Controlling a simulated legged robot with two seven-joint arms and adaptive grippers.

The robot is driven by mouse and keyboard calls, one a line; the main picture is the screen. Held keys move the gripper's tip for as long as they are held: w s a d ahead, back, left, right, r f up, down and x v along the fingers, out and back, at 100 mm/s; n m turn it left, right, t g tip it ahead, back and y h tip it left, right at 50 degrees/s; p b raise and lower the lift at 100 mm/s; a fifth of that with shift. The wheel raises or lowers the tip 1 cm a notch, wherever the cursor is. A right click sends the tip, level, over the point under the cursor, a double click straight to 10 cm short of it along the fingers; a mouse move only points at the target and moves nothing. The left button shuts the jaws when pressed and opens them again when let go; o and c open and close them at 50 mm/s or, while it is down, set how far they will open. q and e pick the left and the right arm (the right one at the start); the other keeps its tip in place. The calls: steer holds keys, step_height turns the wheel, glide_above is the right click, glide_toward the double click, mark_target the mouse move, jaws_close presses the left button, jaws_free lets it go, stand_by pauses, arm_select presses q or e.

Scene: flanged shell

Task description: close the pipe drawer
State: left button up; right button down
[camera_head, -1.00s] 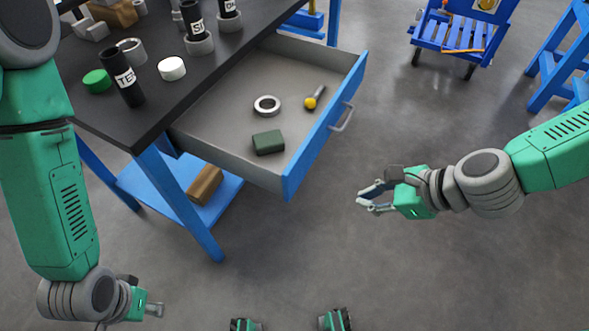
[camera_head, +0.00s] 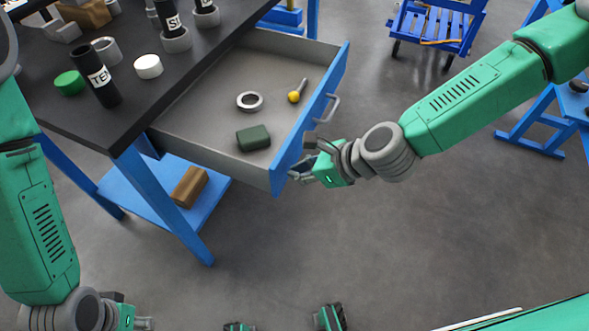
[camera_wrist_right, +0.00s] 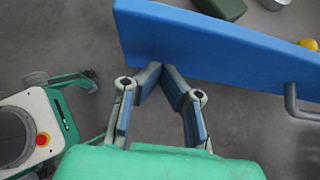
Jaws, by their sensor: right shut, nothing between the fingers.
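The drawer (camera_head: 205,118) stands pulled out from under the dark workbench top. Its blue front panel (camera_head: 309,124) carries a grey handle (camera_head: 331,108). My right gripper (camera_head: 297,174) is shut and empty, at the near end of the front panel's outer face. In the right wrist view its fingertips (camera_wrist_right: 161,72) meet right at the blue panel (camera_wrist_right: 215,50); whether they touch it I cannot tell. The handle (camera_wrist_right: 292,105) is to their right there. My left gripper (camera_head: 143,323) is low at the bottom edge, away from the drawer, its fingers partly cut off.
A metal ring (camera_head: 249,101), a dark green block (camera_head: 253,138) and a yellow-ended tool (camera_head: 296,92) lie in the drawer. Black cylinders and small caps stand on the bench top (camera_head: 115,130). A blue cart (camera_head: 430,28) stands behind.

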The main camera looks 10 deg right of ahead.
steer(key=shift+w+a, duration=0.25)
steer(key=shift+a, duration=0.25)
arm_select(q)
steer(key=shift+a, duration=0.15)
arm_select(e)
steer(key=shift+d, duration=0.15)
